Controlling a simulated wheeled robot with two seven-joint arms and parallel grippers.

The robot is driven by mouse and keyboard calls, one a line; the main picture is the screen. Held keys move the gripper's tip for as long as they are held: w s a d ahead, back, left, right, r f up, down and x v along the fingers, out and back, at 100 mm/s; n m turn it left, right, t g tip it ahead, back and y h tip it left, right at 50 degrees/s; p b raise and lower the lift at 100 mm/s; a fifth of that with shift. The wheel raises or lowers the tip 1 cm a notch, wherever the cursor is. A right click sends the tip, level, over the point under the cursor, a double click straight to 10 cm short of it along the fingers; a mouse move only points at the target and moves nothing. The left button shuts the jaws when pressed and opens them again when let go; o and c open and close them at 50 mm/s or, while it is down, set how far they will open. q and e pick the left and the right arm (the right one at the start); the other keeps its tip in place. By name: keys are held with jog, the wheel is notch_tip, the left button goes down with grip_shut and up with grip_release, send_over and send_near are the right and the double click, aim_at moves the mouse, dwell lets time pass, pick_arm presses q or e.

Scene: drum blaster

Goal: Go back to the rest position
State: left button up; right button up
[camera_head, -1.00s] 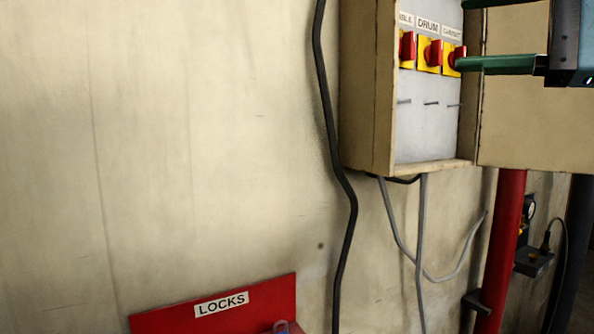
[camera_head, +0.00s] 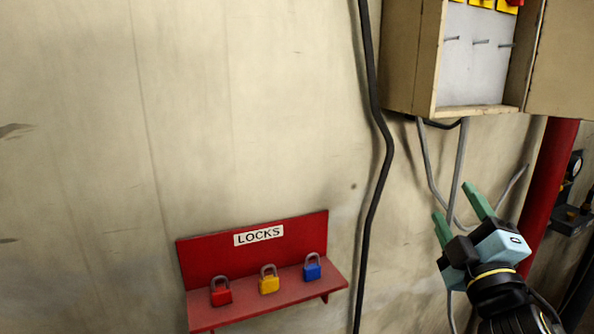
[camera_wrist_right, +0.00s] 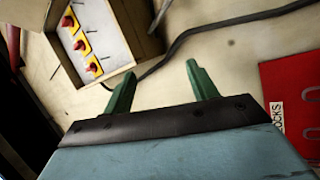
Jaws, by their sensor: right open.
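My right gripper (camera_head: 457,215) is at the lower right of the head view, below the open switch box (camera_head: 411,60). Its green fingers are apart with nothing between them, and it touches nothing that I can see. In the right wrist view the empty fingers (camera_wrist_right: 163,88) point toward the wall, with the switch box (camera_wrist_right: 142,30) and its red-and-yellow switches (camera_wrist_right: 80,45) at the upper left. In the head view only the lower edges of the switches show at the top. My left gripper is not in view.
A red locks shelf (camera_head: 200,254) on the wall holds a red padlock (camera_head: 221,292), a yellow padlock (camera_head: 269,280) and a blue padlock (camera_head: 312,268). A black cable (camera_head: 383,150) runs down the wall. A red pipe (camera_head: 552,180) stands right of the gripper. The left wall is bare.

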jog(key=s+f+m+g+h, duration=0.1)
jog(key=s+f+m+g, duration=0.35)
jog(key=f, duration=0.75)
jog(key=s+f+m+g+h, duration=0.1)
jog(key=s+f+m+g, duration=0.4)
jog(key=f, duration=0.8)
jog(key=s+a+f+m+g+y, duration=0.1)
jog(key=s+a+f+g, duration=0.1)
jog(key=s+f+g, duration=0.55)
jog(key=s+a+f+m+g+y, duration=0.15)
jog(key=s+f, duration=0.25)
jog(key=s, duration=0.6)
notch_tip(320, 180, down, 30)
jog(key=s+r+g+b, duration=0.1)
jog(key=s+b, duration=0.1)
jog(key=b, duration=0.4)
pick_arm(q)
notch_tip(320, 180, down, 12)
jog(key=b, duration=0.6)
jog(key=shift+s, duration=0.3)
pick_arm(e)
jog(key=s+d+f+g, duration=0.1)
jog(key=s+f, duration=0.7)
jog(key=f, duration=0.3)
jog(key=s+d+f, duration=0.2)
jog(key=s+f, duration=0.6)
jog(key=f, duration=0.3)
jog(key=shift+s+d+f+g, duration=0.15)
jog(key=shift+s+f+g, duration=0.15)
jog(key=shift+f+g, duration=0.05)
